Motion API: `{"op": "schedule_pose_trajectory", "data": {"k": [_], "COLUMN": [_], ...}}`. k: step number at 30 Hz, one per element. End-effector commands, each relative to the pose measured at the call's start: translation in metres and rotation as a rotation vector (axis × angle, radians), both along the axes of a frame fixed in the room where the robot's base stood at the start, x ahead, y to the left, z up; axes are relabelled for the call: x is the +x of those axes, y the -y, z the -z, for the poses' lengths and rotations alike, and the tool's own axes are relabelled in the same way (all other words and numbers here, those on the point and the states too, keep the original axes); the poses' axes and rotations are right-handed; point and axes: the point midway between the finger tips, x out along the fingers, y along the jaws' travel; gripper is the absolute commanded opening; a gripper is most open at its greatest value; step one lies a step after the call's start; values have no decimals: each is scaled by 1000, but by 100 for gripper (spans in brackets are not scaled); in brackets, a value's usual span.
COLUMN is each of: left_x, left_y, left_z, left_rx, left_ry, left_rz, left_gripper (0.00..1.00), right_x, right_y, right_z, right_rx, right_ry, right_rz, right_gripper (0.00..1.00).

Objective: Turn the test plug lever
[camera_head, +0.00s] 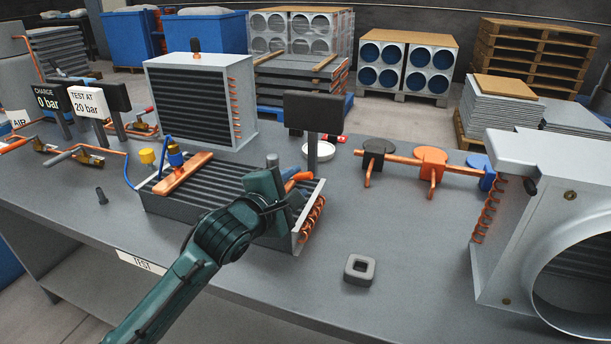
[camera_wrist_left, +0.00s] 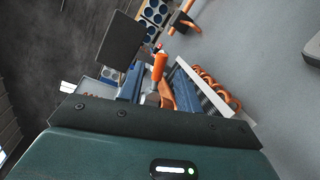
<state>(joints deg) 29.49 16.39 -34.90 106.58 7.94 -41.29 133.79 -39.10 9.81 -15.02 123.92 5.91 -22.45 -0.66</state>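An orange lever (camera_head: 300,177) shows just beyond my left gripper at the right end of the finned coil block (camera_head: 188,208); I take it for the test plug lever. In the left wrist view an orange handle (camera_wrist_left: 159,67) stands up near the picture's middle, beside the block's copper bends (camera_wrist_left: 213,88). My left gripper (camera_head: 284,196) is over the block's right end, close to the lever and partly covering the parts around it. My right gripper is out of view.
A dark panel on a post (camera_head: 313,112) stands just behind the lever. Copper pipework with coloured round handles (camera_head: 430,157) lies to the right, near a large fan housing (camera_head: 540,185). A grey square ring (camera_head: 360,269) lies on the bench front. Bare bench surrounds it.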

Motion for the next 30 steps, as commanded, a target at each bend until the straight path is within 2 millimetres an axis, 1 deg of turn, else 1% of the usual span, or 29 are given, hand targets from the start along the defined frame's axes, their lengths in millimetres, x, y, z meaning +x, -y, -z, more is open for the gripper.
{"op": "schedule_pose_trajectory", "data": {"k": [1,3,6,9,13,21,30], "left_x": [9,19,29,36,40,41,41], "left_y": [5,10,15,19,21,21,21], "left_z": [1,2,4,6,6,7,7], "left_rx": [1,1,1,0,1,1,1], "left_ry": [2,2,2,2,1,1,1], "left_rz": [0,0,0,1,0,0,0], "left_gripper": [34,34,34,34,34,34,9], "right_x": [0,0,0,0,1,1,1], "right_y": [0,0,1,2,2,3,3], "right_z": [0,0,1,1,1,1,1], "right_rx": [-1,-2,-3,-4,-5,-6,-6], "right_ry": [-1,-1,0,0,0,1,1], "right_rz": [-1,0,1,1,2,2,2], "right_gripper": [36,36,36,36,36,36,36]}}
